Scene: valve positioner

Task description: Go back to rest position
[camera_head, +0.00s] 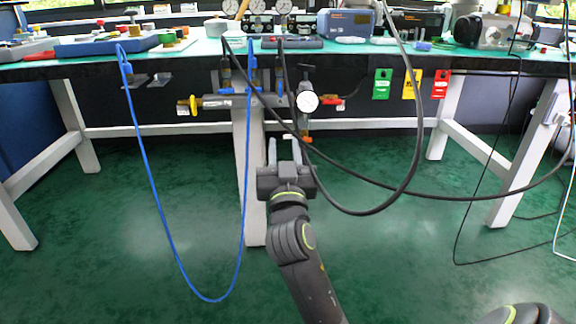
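Just beyond the fingertips is a small orange-and-white handle (297,138) on the pipework under the bench edge. I cannot tell how far apart the fingertips and handle are.
The workbench (150,66) spans the view, with trays and instruments on top. A round gauge (307,102) and valves hang below its edge. A blue hose (160,215) and black cables (415,150) loop down around my arm. The green floor (400,270) is open.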

